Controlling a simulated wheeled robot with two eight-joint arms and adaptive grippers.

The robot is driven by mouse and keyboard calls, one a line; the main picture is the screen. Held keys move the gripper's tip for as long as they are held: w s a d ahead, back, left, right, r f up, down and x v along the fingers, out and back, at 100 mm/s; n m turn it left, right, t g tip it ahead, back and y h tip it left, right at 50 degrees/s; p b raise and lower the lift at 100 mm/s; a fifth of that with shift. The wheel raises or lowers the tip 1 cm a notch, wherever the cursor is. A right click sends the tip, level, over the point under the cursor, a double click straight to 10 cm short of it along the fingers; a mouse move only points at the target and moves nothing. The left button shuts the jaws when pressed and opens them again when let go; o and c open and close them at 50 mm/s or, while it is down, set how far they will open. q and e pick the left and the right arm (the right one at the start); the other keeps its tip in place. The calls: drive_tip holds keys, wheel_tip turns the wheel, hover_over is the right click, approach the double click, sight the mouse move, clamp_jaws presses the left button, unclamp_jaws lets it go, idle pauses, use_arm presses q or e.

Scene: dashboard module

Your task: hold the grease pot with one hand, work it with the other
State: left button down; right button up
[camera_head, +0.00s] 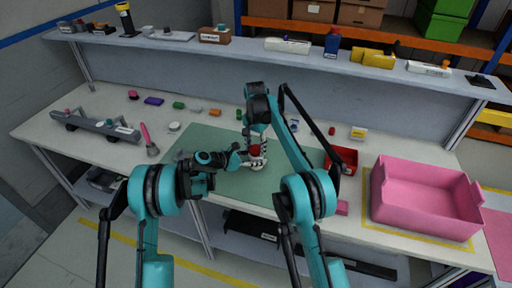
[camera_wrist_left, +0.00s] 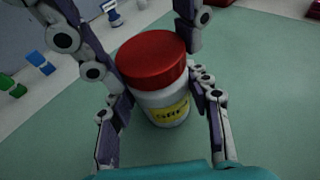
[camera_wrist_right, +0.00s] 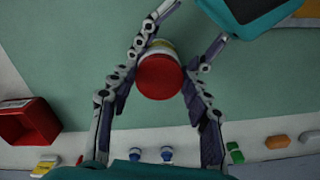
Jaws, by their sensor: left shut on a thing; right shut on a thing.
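The grease pot (camera_head: 256,150) is a small white jar with a red lid and a yellow label, upright over the green mat (camera_head: 212,186). In the left wrist view the pot (camera_wrist_left: 160,100) stands between fingers on both sides. My left gripper (camera_head: 254,162) is shut on the white body from the side. My right gripper (camera_head: 257,139) comes down from above and is shut on the red lid (camera_wrist_right: 160,76), one finger on each side. The lid sits on the jar. The contact of the pot's base with the mat is partly hidden.
A red bin (camera_head: 342,158) stands right of the mat, and a large pink tote (camera_head: 425,193) further right. Several small coloured parts lie along the back of the table. A brush (camera_head: 150,143) and a grey rail (camera_head: 100,125) lie at left. A shelf (camera_head: 270,62) runs behind.

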drive_tip(key=m, duration=0.5)
drive_tip(key=shift+w, duration=0.1)
drive_tip(key=m, duration=0.4)
drive_tip(key=shift+a+m, duration=0.1)
drive_tip(key=shift+m, duration=0.3)
drive_tip(key=m, duration=0.4)
drive_tip(key=shift+w+m, duration=0.15)
drive_tip(key=shift+m, duration=0.15)
drive_tip(key=m, duration=0.5)
drive_tip(key=shift+w+m, duration=0.1)
drive_tip(key=shift+m, duration=0.3)
drive_tip(key=o, duration=0.9)
drive_tip(key=shift+n, duration=0.3)
